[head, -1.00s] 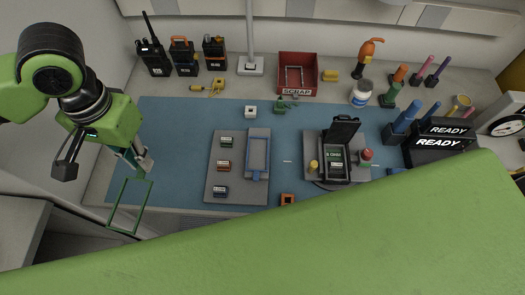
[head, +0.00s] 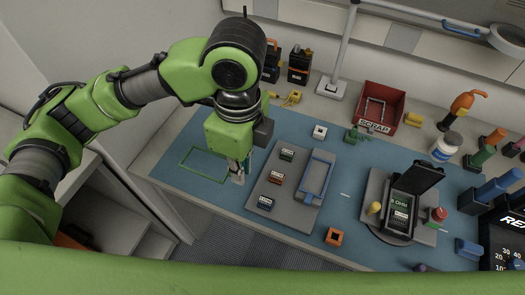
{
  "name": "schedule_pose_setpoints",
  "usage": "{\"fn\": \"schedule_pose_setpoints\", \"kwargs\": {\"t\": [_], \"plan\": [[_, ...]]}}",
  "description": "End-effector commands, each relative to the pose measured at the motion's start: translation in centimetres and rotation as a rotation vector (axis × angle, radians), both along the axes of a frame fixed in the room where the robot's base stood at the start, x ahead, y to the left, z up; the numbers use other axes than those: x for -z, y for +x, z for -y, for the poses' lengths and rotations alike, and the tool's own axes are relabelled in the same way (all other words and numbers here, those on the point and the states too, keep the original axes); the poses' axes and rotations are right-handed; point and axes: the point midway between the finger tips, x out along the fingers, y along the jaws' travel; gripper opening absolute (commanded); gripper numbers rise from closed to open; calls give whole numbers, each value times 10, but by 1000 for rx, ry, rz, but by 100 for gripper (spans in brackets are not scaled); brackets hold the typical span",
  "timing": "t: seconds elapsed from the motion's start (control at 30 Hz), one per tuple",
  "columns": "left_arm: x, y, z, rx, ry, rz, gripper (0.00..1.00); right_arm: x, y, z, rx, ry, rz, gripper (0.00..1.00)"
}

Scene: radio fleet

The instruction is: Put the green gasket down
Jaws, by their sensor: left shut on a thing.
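The green gasket (head: 186,155) is a thin rectangular frame at the left end of the blue mat (head: 184,178) in the head view. It looks flat and level with the mat; I cannot tell whether it touches it. My left gripper (head: 238,175) points down at the gasket's right end and is shut on it. The gripper partly hides that end. My right gripper is not in view.
Right of the gripper is a grey plate (head: 262,181) with small labelled blocks and a blue frame (head: 316,178). Farther right is a fixture with an open black case (head: 399,214). A red scrap bin (head: 381,104) stands behind. An orange block (head: 334,236) lies in front.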

Motion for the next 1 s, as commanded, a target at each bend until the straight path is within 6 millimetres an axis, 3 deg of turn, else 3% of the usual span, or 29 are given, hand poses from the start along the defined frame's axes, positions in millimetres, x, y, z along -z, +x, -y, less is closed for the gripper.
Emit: {"fn": "schedule_pose_setpoints", "kwargs": {"t": [0.37, 0.5, 0.83, 1.0], "plan": [[39, 87, -15, -10, 3, -3, 0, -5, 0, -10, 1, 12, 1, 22], [68, 107, -17, -8, 2, -3, 0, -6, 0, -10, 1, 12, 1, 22], [98, 132, -20, -6, 2, -1, 0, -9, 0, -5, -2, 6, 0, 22], [121, 131, -20, -4, 2, -2, 0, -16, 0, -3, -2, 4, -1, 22]]}}
